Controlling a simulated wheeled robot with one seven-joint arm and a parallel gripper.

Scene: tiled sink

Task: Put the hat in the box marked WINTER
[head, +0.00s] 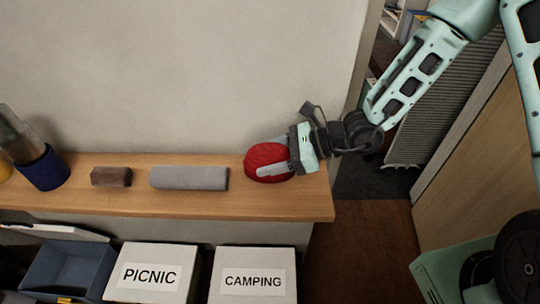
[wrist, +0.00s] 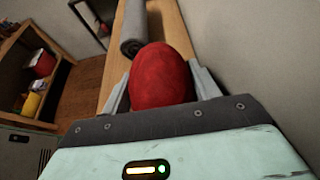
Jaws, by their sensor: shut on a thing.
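A rounded red hat (head: 262,155) is at the right end of the wooden shelf. My gripper (head: 270,160) reaches in from the right and is shut on the hat, a finger on each side. In the wrist view the hat (wrist: 160,75) fills the space between the fingers of my gripper (wrist: 160,88). Whether the hat still touches the shelf is hard to tell. No label reading WINTER shows. Two white boxes below the shelf read PICNIC (head: 150,252) and CAMPING (head: 254,257).
On the shelf (head: 210,207) lie a grey roll (head: 189,178) and a small brown block (head: 111,177). A dark blue cup (head: 43,170) stands further left. An open blue-grey bin (head: 68,270) is below, left of the PICNIC box. A wall rises behind the shelf.

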